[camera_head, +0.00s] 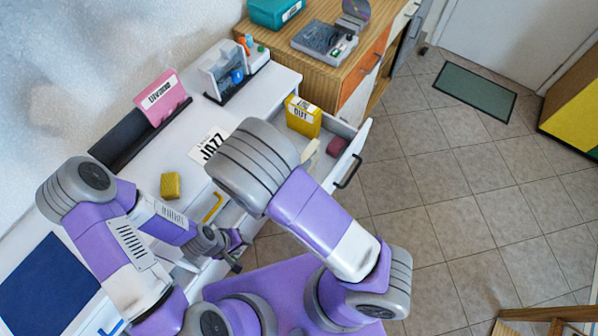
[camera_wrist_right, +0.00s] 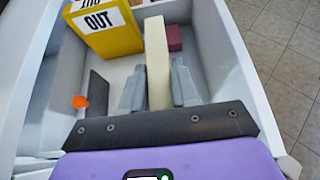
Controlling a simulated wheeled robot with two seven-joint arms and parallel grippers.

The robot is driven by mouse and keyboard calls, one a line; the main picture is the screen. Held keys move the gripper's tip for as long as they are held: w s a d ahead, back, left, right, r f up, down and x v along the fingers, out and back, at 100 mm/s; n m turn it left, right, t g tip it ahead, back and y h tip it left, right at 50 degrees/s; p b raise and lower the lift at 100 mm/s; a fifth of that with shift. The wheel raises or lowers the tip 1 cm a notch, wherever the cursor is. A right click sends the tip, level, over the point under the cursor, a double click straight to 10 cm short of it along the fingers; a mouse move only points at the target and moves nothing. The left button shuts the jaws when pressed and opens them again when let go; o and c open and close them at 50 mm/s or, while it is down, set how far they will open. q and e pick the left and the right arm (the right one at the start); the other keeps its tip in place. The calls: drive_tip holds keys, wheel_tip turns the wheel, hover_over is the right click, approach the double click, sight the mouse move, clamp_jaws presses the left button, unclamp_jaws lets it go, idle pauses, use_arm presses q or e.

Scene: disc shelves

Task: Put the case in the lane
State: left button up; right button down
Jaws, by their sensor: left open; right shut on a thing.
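My right gripper (camera_wrist_right: 157,95) is shut on a thin cream case (camera_wrist_right: 157,50), which stands upright between the fingers inside an open white drawer (camera_wrist_right: 228,60). In the head view my right arm hides most of that gripper, and a bit of the cream case (camera_head: 309,148) shows beside it. My left gripper (camera_head: 225,247) is open and empty, low by the front of the white desk. A pink case (camera_head: 161,98) stands in a long dark rack (camera_head: 122,140) at the back of the desk. I cannot tell which place is the lane.
A yellow box marked OUT (camera_head: 303,116) and a dark red block (camera_head: 337,146) are in the drawer. An orange piece (camera_wrist_right: 80,102) lies at its left. On the desk are a JAZZ card (camera_head: 211,146), a yellow block (camera_head: 171,186) and a clear holder (camera_head: 226,72).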

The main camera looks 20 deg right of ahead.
drive_tip(key=shift+f+b, duration=0.65)
drive_tip(key=shift+f, duration=1.4)
drive_tip(key=c, duration=0.8)
unclamp_jaws()
drive_tip(key=shift+f, duration=0.15)
drive_tip(key=shift+c, duration=0.2)
drive_tip(key=shift+r, duration=0.2)
drive_tip(key=shift+s+a+r, duration=0.15)
drive_tip(key=shift+a+r, duration=0.05)
drive_tip(key=shift+a, duration=0.05)
drive_tip(key=p+v, duration=0.3)
drive_tip(key=v, duration=0.8)
